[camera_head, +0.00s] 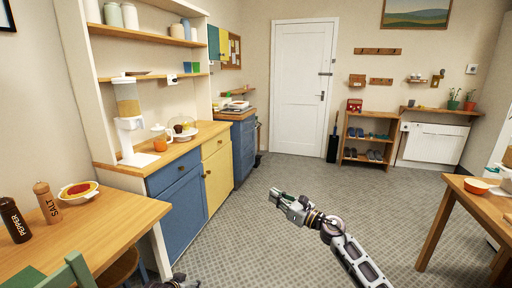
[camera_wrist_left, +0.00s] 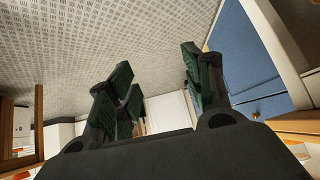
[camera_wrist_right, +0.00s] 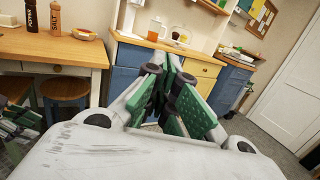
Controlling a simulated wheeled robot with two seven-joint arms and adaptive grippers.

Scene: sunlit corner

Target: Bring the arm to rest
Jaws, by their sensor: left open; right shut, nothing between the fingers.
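My right arm reaches in from the bottom right of the head view, and its gripper (camera_head: 274,194) is above the bare grey floor in the middle. In the right wrist view the green-padded fingers of this gripper (camera_wrist_right: 160,72) are together at the tips, with nothing between them. My left gripper shows only in part at the bottom edge of the head view (camera_head: 176,283). In the left wrist view its fingers (camera_wrist_left: 156,75) are spread apart and empty. It is low, near the table at the left.
A wooden table (camera_head: 110,222) with pepper and salt mills and a bowl (camera_head: 78,192) stands at the left. Blue and yellow cabinets (camera_head: 180,205) line the left wall. Another table (camera_head: 470,204) is at the right. The floor (camera_head: 330,190) between is clear to the white door (camera_head: 300,90).

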